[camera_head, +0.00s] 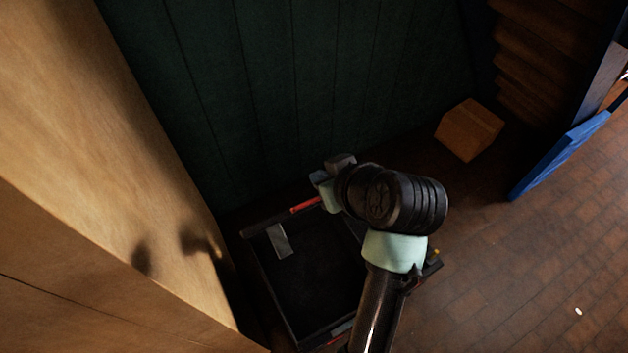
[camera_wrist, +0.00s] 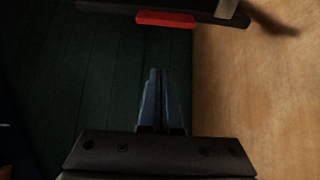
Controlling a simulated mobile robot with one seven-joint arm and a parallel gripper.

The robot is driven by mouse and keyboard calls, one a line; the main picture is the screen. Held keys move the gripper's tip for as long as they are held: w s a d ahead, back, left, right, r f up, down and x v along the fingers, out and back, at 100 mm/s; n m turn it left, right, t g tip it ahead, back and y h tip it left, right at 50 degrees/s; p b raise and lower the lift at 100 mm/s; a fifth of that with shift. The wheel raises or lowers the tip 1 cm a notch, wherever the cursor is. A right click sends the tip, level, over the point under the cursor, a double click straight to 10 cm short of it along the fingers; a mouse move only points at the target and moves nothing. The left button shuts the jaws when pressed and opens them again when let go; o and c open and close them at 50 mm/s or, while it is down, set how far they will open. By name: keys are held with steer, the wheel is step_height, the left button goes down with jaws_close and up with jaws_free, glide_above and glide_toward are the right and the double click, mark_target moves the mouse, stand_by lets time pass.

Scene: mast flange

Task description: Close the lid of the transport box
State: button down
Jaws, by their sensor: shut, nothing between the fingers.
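The transport box (camera_head: 310,272) is a dark open box on the floor at lower centre in the head view; its dark interior shows. A dark bar (camera_head: 262,224) with a red strip (camera_head: 305,205) runs along its far side. It looks like the edge of the raised lid, but I cannot tell for sure. The bar (camera_wrist: 110,6) and its red strip (camera_wrist: 165,19) also show at the top of the wrist view. My gripper (camera_wrist: 157,74) is shut and empty, apart from the bar there. In the head view my arm hides the box's right part and most of the gripper.
A tall light wooden cabinet (camera_head: 110,200) stands close on the left. A dark green panelled wall (camera_head: 290,90) is behind the box. A small wooden block (camera_head: 469,130) and a blue panel (camera_head: 560,155) are at right.

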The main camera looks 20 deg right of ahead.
mark_target(314, 199)
steer(key=p+x, duration=0.2)
steer(key=x, duration=0.6)
steer(key=shift+a+f, duration=0.15)
steer(key=shift+a, duration=0.05)
steer(key=s, duration=0.1)
steer(key=s+p, duration=0.1)
steer(key=f, duration=0.1)
steer(key=shift+s+d+p, duration=0.25)
steer(key=shift+s+p, duration=0.1)
steer(key=shift+s, duration=0.05)
steer(key=shift+s+d+f, duration=0.1)
steer(key=shift+s+f, duration=0.1)
steer(key=shift+s, duration=0.1)
steer(key=shift+f, duration=0.1)
